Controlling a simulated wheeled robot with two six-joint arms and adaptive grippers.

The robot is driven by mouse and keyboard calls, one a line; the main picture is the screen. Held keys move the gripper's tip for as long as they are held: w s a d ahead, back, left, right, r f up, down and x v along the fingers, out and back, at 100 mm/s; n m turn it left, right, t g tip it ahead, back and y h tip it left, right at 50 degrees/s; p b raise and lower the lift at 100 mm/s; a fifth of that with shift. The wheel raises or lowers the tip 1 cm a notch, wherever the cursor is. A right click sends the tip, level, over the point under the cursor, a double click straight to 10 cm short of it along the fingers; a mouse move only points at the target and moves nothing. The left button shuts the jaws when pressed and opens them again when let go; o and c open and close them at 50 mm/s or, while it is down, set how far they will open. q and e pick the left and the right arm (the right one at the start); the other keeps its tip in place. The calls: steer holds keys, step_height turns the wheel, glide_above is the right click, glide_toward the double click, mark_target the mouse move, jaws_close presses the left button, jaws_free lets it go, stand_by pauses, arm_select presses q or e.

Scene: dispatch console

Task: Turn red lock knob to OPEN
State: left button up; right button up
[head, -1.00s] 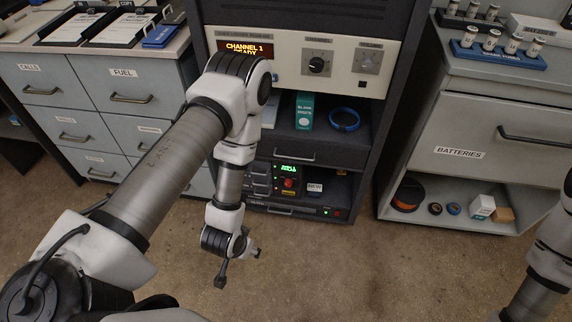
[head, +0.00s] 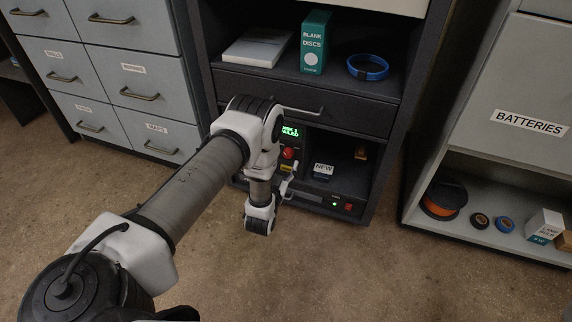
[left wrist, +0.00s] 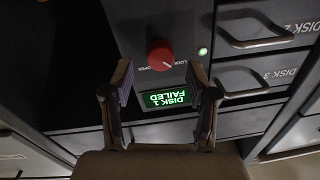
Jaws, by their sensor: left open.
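The red lock knob (head: 288,153) sits on a dark panel in the lower bay of the rack, under a green display (head: 290,132). In the left wrist view the red knob (left wrist: 160,55) is just beyond the fingertips, apart from them. Its pale mark appears to point toward the LOCK side of the small lettering. The display (left wrist: 168,98) shows upside down there and reads DISK 1 FAILED. My left gripper (left wrist: 161,78) is open and empty, one finger on each side of the knob's line. In the head view the left gripper (head: 289,182) is in front of the bay, small and partly hidden.
Disk drawers with handles (left wrist: 258,40) lie beside the knob panel. Above the bay are a drawer (head: 330,100) and a shelf with a BLANK DISCS box (head: 314,42) and blue ring (head: 368,67). A box marked NEW (head: 322,170) stands right of the panel. A batteries cabinet (head: 515,120) is at right.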

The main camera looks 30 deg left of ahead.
mark_target(288, 153)
arm_select(q)
steer(key=x, duration=0.2)
steer(key=shift+w+a+b, duration=0.1)
steer(key=shift+w+b, duration=0.2)
jaws_close()
